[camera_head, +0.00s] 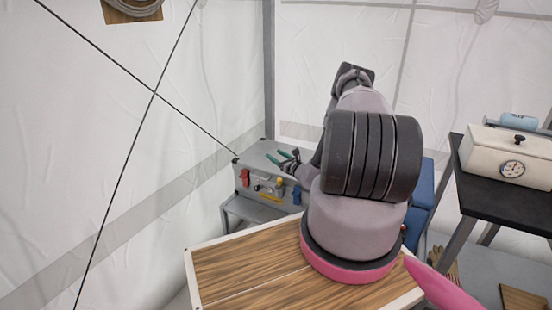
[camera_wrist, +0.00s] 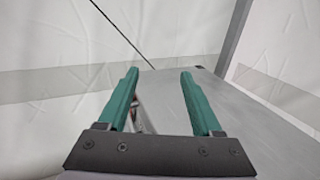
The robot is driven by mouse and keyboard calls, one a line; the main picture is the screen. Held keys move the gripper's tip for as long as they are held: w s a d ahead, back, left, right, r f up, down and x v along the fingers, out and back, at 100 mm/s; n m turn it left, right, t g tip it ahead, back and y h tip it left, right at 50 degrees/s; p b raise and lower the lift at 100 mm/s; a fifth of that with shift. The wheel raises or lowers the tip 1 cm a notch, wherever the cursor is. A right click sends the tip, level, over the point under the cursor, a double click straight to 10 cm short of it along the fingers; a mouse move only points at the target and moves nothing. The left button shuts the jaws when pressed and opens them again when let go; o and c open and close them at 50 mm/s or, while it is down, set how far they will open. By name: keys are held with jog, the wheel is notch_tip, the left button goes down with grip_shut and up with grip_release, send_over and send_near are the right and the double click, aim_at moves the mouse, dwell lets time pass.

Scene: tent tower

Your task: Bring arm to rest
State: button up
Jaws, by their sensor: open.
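My arm rises from the wooden-topped surface in the head view and reaches away from the camera. My gripper (camera_head: 287,160), with green fingers, is at the far side, in front of or over the grey metal box (camera_head: 262,156); the exact gap cannot be told. In the wrist view my gripper (camera_wrist: 160,90) has its two green fingers apart, with nothing held between them. The box's grey top (camera_wrist: 250,125) lies beyond and to the right of the fingers.
The grey box has red, yellow and blue items at its front. A dark table (camera_head: 510,205) at right holds a white box with a dial (camera_head: 508,158) and a blue cylinder (camera_head: 519,121). A blue object (camera_head: 422,195) stands behind my arm. White tent walls and thin dark cords are at left.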

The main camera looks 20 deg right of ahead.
jog(key=s+a+r+n+g+y, duration=0.1)
jog(key=a+r+n+g+y, duration=0.5)
jog(key=r, duration=0.7)
jog(key=s+a+r+n+g+y, duration=0.1)
jog(key=a+r+n+g+y, duration=0.15)
jog(key=a+r+n, duration=0.8)
jog(key=s+a+r+n+g, duration=0.1)
jog(key=s+a+r+g, duration=0.15)
jog(key=r, duration=0.35)
jog(key=s+a+r+n+g, duration=0.1)
jog(key=s+a+r, duration=0.1)
jog(key=s+r, duration=0.25)
jog(key=s+a+r+n+g+h, duration=0.3)
jog(key=s+r+n+h, duration=0.25)
jog(key=s+r, duration=0.65)
jog(key=s+d+r+n+t+h, duration=0.2)
jog(key=s+d, duration=0.1)
jog(key=s, duration=0.6)
jog(key=s+d+r+n+t+h, duration=0.2)
jog(key=s+d+r+n+h, duration=0.1)
jog(key=s, duration=0.6)
jog(key=shift+s+d+r+t, duration=0.15)
jog(key=shift+s+r+t, duration=0.15)
jog(key=shift+r+t, duration=0.1)
